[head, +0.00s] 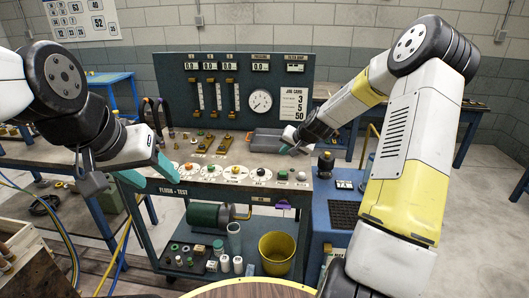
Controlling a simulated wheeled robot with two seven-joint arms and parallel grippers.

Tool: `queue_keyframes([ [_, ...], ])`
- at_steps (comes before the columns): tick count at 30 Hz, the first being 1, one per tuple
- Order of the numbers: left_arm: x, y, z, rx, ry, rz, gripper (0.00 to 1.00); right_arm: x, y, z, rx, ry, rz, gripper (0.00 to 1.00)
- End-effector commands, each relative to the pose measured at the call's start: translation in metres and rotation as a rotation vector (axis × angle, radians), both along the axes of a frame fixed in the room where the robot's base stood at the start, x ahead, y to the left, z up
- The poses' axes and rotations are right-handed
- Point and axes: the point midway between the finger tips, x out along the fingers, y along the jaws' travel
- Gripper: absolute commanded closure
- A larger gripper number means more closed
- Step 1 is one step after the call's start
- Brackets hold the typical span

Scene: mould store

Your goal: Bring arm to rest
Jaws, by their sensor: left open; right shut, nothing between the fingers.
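My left arm comes in from the left edge, bent at a black joint. Its gripper (148,174) hangs in front of the left end of the test bench, with its teal fingers apart and nothing seen between them. My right arm comes in from the lower right, rises to a high elbow at the top right and reaches down over the bench. Its gripper (288,148) is small in view above the bench top, near a grey tray (262,144). It is shut and empty; its fingertips are partly hidden, and I cannot tell whether they touch anything.
The flow test bench (175,191) has a gauge panel (234,72) behind and a lower shelf with a yellow bucket (277,254). A blue stand (325,205) adjoins its right side. A wooden crate (38,262) is at lower left. Open floor (497,215) shows at right.

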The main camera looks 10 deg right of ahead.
Motion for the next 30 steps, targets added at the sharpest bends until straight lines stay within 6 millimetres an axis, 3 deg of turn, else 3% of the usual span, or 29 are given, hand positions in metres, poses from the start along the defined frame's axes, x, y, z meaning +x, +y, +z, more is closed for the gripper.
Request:
queue_keyframes([
  [4,0.000,0.000,0.000,0.000,0.000,0.000,0.47,-0.027,0.019,0.036,-0.081,0.011,0.077,1.00],
  [8,0.000,0.000,0.000,0.000,0.000,0.000,0.47,-0.072,0.037,0.078,-0.179,0.035,0.158,1.00],
  [18,0.000,0.000,0.000,0.000,0.000,0.000,0.47,-0.218,0.056,0.166,-0.355,0.079,0.273,1.00],
  [24,0.000,0.000,0.000,0.000,0.000,0.000,0.47,-0.310,0.056,0.191,-0.380,0.085,0.313,1.00],
  [30,0.000,0.000,0.000,0.000,0.000,0.000,0.47,-0.372,0.054,0.192,-0.365,0.087,0.344,1.00],
])
